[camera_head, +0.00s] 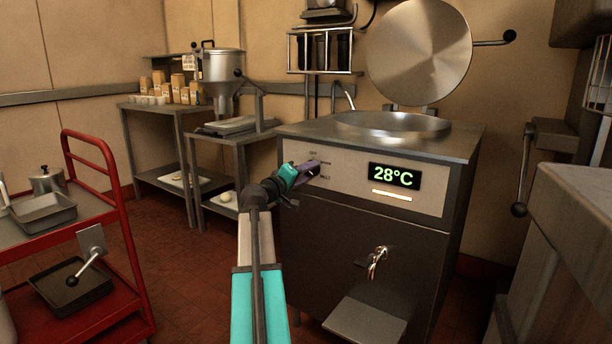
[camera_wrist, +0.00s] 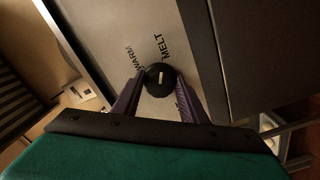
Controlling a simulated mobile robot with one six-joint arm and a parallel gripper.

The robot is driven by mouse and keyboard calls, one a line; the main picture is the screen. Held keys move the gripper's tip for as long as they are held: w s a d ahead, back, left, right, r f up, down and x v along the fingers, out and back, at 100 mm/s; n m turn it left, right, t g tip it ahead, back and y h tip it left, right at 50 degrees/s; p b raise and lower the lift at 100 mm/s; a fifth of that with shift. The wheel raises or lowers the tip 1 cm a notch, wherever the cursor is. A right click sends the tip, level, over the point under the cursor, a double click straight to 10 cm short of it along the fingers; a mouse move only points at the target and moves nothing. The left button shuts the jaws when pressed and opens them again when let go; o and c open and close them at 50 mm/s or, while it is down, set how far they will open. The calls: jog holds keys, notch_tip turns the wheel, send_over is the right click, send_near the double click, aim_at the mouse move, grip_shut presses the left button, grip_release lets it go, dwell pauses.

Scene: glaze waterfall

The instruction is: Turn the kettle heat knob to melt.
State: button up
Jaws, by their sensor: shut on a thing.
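The kettle heat knob (camera_wrist: 160,80) is small, round and black with a white pointer mark. It sits on the pale control panel (camera_head: 346,187) of the kettle cabinet. My gripper (camera_wrist: 160,84) has its purple fingers shut on the knob, one on each side. In the wrist view the mark points up, roughly between the printed words WARM (camera_wrist: 139,60) and MELT (camera_wrist: 167,46), and I cannot tell exactly which it faces. Another label is partly hidden by the right finger. In the head view my gripper (camera_head: 311,170) covers the knob, and the display (camera_head: 394,177) reads 28°C.
The kettle's round lid (camera_head: 420,50) stands raised above its bowl (camera_head: 392,123). A tap (camera_head: 377,262) sticks out of the cabinet front above a low shelf (camera_head: 365,325). A red cart (camera_head: 110,170) with trays stands at left. A grey counter (camera_head: 572,215) is at right.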

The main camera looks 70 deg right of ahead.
jog(key=shift+w+d+r, duration=0.1)
jog(key=shift+w+r, duration=0.05)
jog(key=shift+r, duration=0.05)
jog(key=o, duration=1)
jog(key=shift+o, duration=0.2)
jog(key=shift+f, duration=0.1)
jog(key=p+v, duration=0.3)
jog(key=v, duration=1)
jog(key=shift+a, duration=0.4)
